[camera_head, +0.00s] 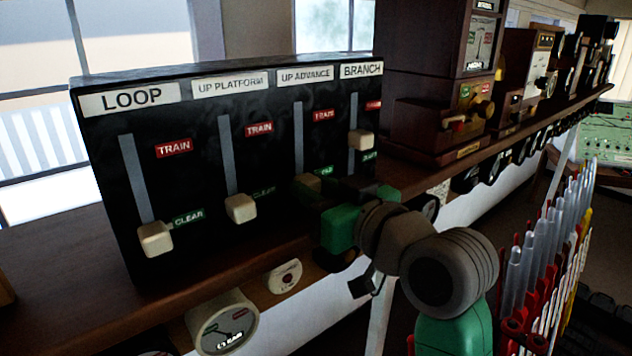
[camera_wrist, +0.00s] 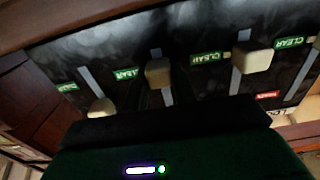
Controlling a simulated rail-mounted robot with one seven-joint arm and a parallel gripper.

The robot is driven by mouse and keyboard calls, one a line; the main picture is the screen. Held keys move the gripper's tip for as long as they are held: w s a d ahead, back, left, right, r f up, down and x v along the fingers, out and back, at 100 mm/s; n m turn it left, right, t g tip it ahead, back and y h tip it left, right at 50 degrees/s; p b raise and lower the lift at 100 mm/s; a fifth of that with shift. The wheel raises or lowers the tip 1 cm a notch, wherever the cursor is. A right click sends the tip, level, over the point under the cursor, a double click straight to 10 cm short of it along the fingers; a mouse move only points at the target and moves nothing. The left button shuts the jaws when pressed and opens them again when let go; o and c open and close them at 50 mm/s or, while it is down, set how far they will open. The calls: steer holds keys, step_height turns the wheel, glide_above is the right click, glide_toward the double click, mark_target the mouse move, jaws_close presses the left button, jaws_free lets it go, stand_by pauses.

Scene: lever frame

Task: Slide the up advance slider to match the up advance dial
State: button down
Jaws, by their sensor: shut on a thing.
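The up advance slider's cream knob (camera_head: 307,182) is in the third slot of the black panel (camera_head: 190,150), low, near the green CLEAR label. In the wrist view its knob (camera_wrist: 158,72) looks shaded, just beyond my gripper's dark body. My gripper (camera_head: 318,191) is at this knob and shut on it; the fingertips are mostly hidden. A round dial (camera_head: 430,208) shows partly behind my wrist, its needle hidden. I cannot tell which dial is the up advance one.
The loop knob (camera_head: 155,239) and up platform knob (camera_head: 241,208) sit low by CLEAR. The branch knob (camera_head: 360,139) sits higher. Coloured levers (camera_head: 545,260) stand at right.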

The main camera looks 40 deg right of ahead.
steer(key=shift+f, duration=0.1)
steer(key=c, duration=1.1)
jaws_free()
steer(key=s, duration=0.2)
steer(key=s+b, duration=0.1)
steer(key=s, duration=0.4)
steer(key=shift+s+a+b, duration=0.4)
